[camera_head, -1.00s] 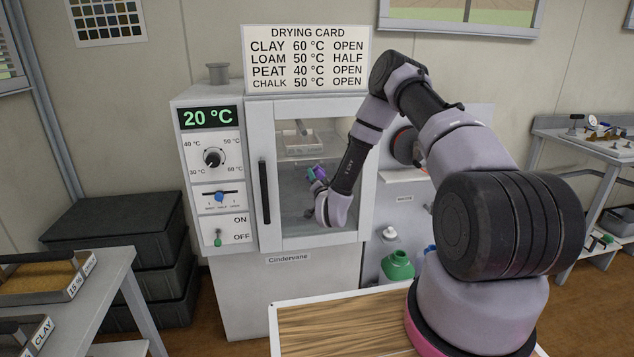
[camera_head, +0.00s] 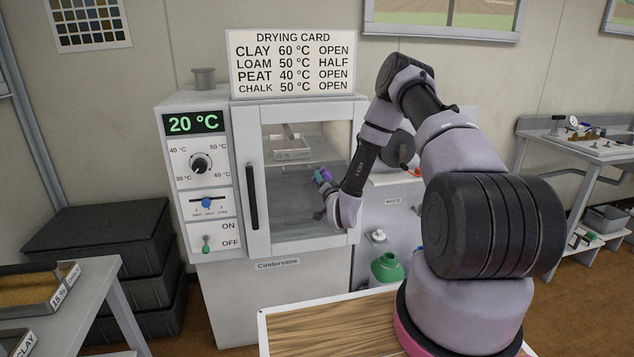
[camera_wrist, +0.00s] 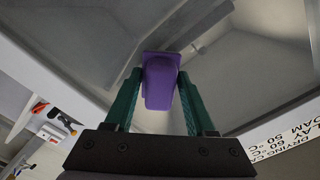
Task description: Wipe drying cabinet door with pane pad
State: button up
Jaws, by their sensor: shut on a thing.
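The drying cabinet (camera_head: 184,105) is light grey, and its framed glass door (camera_head: 247,130) with a black vertical handle (camera_head: 252,195) looks shut. My gripper (camera_head: 321,175) is in front of the right part of the pane, at about mid height. Its green fingers are shut on the purple pane pad (camera_head: 325,172). In the wrist view, the pad (camera_wrist: 159,82) sits between both fingers of my gripper (camera_wrist: 156,88) and points toward the pane. I cannot tell whether the pad touches the glass.
The panel left of the door has a 20 °C display (camera_head: 194,123), a dial (camera_head: 201,163), a slider (camera_head: 206,203) and a switch (camera_head: 206,244). The drying card (camera_head: 293,62) stands on top. A green bottle (camera_head: 387,268) is right of the cabinet. Dark crates (camera_head: 110,235) stand left.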

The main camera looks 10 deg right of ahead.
jog(key=shift+d, duration=0.7)
jog(key=shift+s, duration=0.15)
jog(key=s, duration=0.5)
jog(key=shift+s, duration=0.4)
jog(key=shift+s, duration=1.5)
